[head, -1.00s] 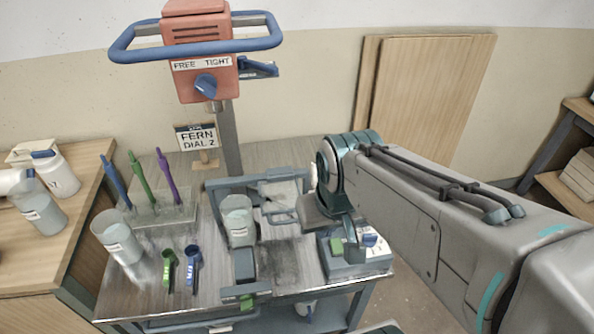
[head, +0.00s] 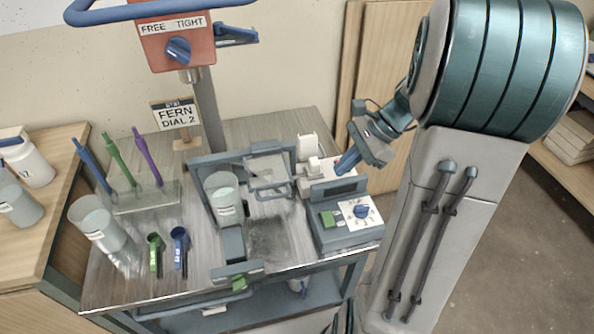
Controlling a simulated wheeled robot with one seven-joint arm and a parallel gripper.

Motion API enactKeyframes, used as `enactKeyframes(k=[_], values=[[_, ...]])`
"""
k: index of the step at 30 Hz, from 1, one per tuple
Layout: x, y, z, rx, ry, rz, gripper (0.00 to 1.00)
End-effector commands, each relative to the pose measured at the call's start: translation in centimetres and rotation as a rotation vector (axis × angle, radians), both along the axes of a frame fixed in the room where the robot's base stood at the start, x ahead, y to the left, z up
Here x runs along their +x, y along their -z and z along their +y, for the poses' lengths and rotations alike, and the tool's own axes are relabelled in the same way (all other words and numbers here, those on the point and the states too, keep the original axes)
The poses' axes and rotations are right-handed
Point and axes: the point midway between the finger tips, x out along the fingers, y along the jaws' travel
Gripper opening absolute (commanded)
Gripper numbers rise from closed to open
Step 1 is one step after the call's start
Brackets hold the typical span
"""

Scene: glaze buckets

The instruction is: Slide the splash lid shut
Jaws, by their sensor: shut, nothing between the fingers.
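The splash lid (head: 268,172) looks like a clear, grey-edged panel with a bar handle (head: 272,194) at its front. It lies at the right part of a grey frame (head: 207,163), beside the glaze bucket (head: 222,202), and does not appear to cover it. The bucket is pale, with its open top showing. My gripper (head: 346,164) is to the right of the lid, above the back of the dial box. Its blue fingers are shut with nothing between them, and they are apart from the lid.
A dial box (head: 345,230) with a green switch stands front right. The orange mixer head (head: 177,46) with its blue bar is above and behind. Another bucket (head: 95,228), green and blue scoops (head: 178,250), and a rack of coloured sticks (head: 145,197) stand left.

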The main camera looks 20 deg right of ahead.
Motion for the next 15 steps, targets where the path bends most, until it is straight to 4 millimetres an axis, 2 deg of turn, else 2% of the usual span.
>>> enactKeyframes(k=[3, 7, 11, 15], values=[[1.1, 1.1, -1.6, 0.072, 0.121, 0.055, 0.0], [1.6, 1.5, -2.2, 0.107, 0.177, 0.08, 0.0], [1.8, 2.3, -1.5, 0.114, 0.185, 0.084, 0.0], [2.0, 4.2, 0.2, 0.113, 0.18, 0.085, 0.0]])
